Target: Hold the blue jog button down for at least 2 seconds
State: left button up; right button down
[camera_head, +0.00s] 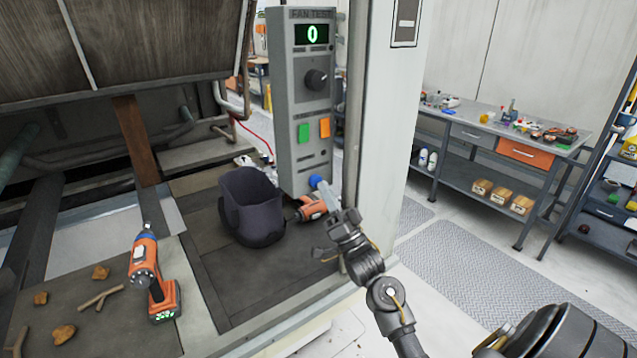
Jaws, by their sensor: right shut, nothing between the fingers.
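The blue jog button (315,181) shows as a small round blue patch low on the grey fan test panel (291,170). The panel's display (312,34) reads a green 0. My left gripper is not in view.
A black knob (316,79), a green button (303,133) and an orange button (324,127) sit higher on the panel. Another drill (147,272) is at left.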

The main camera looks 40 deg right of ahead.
jog(key=shift+w+r, duration=0.2)
jog(key=shift+r, duration=0.35)
dwell(1.8)
jog(key=shift+f, duration=0.1)
dwell(2.2)
jog(key=shift+f, duration=0.4)
jog(key=shift+f, duration=0.1)
jog(key=s, duration=0.1)
jog(key=s+p, duration=0.1)
jog(key=s, duration=0.2)
jog(key=shift+s+d+f, duration=0.15)
jog(key=shift+f, duration=0.15)
jog(key=shift+d+f+h, duration=0.1)
jog(key=shift+d+h, duration=0.05)
jog(key=shift+h, duration=0.15)
